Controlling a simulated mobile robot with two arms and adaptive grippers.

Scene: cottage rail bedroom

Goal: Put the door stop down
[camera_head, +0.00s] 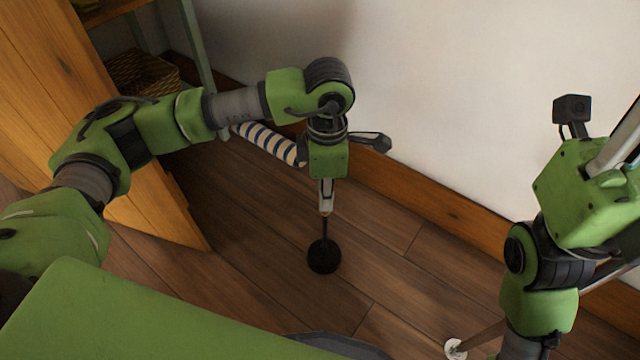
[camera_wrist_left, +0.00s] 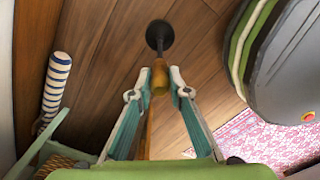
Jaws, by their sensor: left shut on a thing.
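The door stop has a round black base (camera_head: 324,256), a thin dark stem and a wooden handle (camera_wrist_left: 160,76). My left gripper (camera_head: 326,205) points down and is shut on its handle. The door stop hangs upright below the gripper, its base on or close above the wooden floor; I cannot tell if it touches. In the left wrist view the black base (camera_wrist_left: 159,36) lies beyond the fingertips. My right gripper (camera_head: 615,150) is partly in view at the right edge, and its fingertips are not clear.
A blue-and-white striped roll (camera_head: 266,143) lies near the wall behind my left gripper. A wooden panel (camera_head: 150,205) stands at left, with a wicker basket (camera_head: 142,76) behind it. A patterned pink rug (camera_wrist_left: 265,137) shows in the wrist view. Floor around the base is clear.

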